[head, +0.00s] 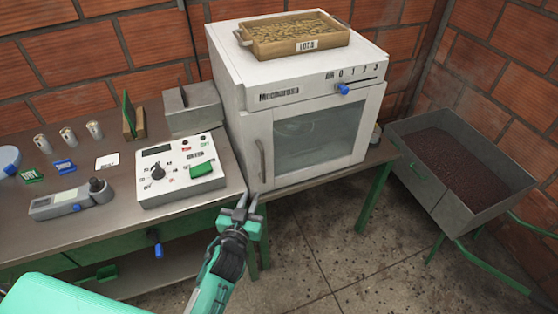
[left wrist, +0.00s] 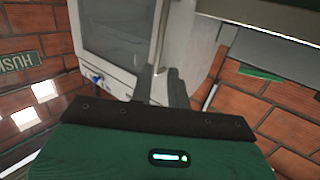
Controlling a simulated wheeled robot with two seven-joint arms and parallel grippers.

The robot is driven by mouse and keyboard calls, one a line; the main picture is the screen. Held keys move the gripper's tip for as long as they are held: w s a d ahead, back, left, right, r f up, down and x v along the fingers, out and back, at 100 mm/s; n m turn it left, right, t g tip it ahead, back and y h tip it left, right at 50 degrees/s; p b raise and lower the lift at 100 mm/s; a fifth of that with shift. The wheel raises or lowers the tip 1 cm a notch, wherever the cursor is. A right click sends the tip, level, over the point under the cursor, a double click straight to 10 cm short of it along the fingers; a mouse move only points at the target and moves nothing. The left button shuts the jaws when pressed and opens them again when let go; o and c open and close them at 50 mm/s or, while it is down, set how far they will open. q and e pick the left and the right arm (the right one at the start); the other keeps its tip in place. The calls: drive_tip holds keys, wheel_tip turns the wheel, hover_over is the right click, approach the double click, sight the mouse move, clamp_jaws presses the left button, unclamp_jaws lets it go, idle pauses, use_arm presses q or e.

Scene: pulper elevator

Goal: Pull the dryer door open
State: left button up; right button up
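The dryer (head: 236,80) is a white box on the bench, with a glass-windowed front door (head: 312,140) that looks shut. Its grey upright door handle (head: 262,160) is on the door's left side. My left gripper (head: 248,199) is in front of the dryer, just below the handle's lower end, with its two fingers apart and nothing seen held. In the left wrist view, the door (left wrist: 112,35) and the handle (left wrist: 161,35) lie beyond the fingertips (left wrist: 161,78); the handle lines up roughly with the gap between them. Contact cannot be told. My right gripper is not in view.
A tray of beans (head: 296,46) sits on the dryer, above a blue-knobbed slider (head: 343,88). A control box (head: 180,178) stands on the bench to the left. A bean-filled bin (head: 425,185) stands at the right. The floor (head: 320,240) before the dryer is clear.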

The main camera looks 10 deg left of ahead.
sight(262, 158)
use_arm(q)
drive_tip(key=shift+t, duration=0.4)
drive_tip(key=w+r+p, duration=0.1)
drive_tip(key=w, duration=0.3)
drive_tip(key=w+r+p, duration=0.1)
drive_tip(key=w, duration=0.3)
drive_tip(key=w+r+p, duration=0.1)
drive_tip(key=w, duration=0.3)
drive_tip(key=shift+w+r, duration=0.1)
drive_tip(key=shift+r, duration=0.15)
drive_tip(key=shift+w, duration=0.7)
clamp_jaws()
